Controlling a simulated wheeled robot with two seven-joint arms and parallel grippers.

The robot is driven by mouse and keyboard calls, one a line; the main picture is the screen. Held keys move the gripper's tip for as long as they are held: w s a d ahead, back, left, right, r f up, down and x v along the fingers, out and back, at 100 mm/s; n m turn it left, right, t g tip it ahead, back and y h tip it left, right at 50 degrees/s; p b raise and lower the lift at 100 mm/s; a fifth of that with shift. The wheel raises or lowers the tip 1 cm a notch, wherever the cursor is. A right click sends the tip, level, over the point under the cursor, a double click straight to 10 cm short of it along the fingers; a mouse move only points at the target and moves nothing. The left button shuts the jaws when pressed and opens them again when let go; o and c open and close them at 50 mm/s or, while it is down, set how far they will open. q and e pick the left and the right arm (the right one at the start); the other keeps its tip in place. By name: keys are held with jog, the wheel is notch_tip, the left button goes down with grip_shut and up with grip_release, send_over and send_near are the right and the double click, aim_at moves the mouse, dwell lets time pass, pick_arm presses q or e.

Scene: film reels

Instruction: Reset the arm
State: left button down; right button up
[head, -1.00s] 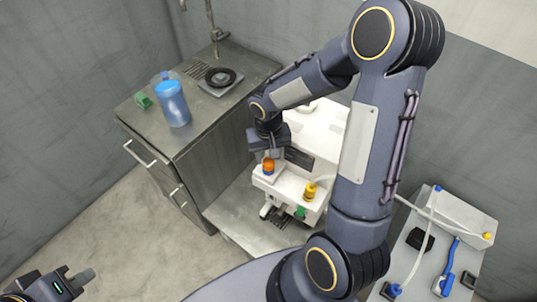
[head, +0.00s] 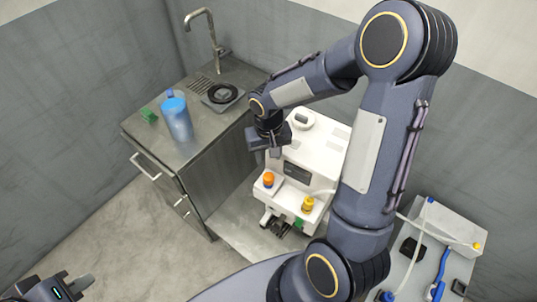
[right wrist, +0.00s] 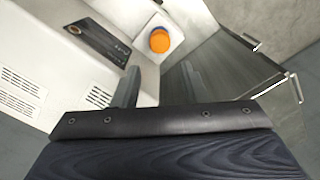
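My right arm crosses the right half of the head view. Its gripper (head: 270,146) hangs above the front of a white machine (head: 315,140). In the right wrist view the two fingers of the right gripper (right wrist: 160,88) stand apart with nothing between them. An orange-topped piece (head: 268,179) sits on the machine's front left corner, apart from and below the gripper. It also shows beyond the fingers in the right wrist view (right wrist: 159,41). My left gripper (head: 70,287) is at the bottom left corner, partly cut off, and its finger gap is unclear.
A grey cabinet (head: 165,163) stands left of the machine, with a blue jug (head: 177,120), a green block (head: 148,115), a black disc (head: 222,93) and a faucet (head: 211,35). A yellow-topped piece (head: 307,203) is on the machine's front. A side table (head: 415,270) holds a blue-handled tool (head: 440,268).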

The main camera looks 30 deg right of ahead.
jog(key=shift+r, duration=0.3)
dwell(0.4)
jog(key=s+a+r+t+y, duration=0.2)
jog(key=s+r, duration=0.5)
jog(key=s, duration=0.1)
jog(key=s+a+r+n+t+y, duration=0.1)
jog(key=s+a+r+t, duration=0.1)
jog(key=s+r, duration=0.5)
jog(key=shift+s+r+t+y, duration=0.4)
jog(key=shift+s+t, duration=0.4)
jog(key=shift+s, duration=0.15)
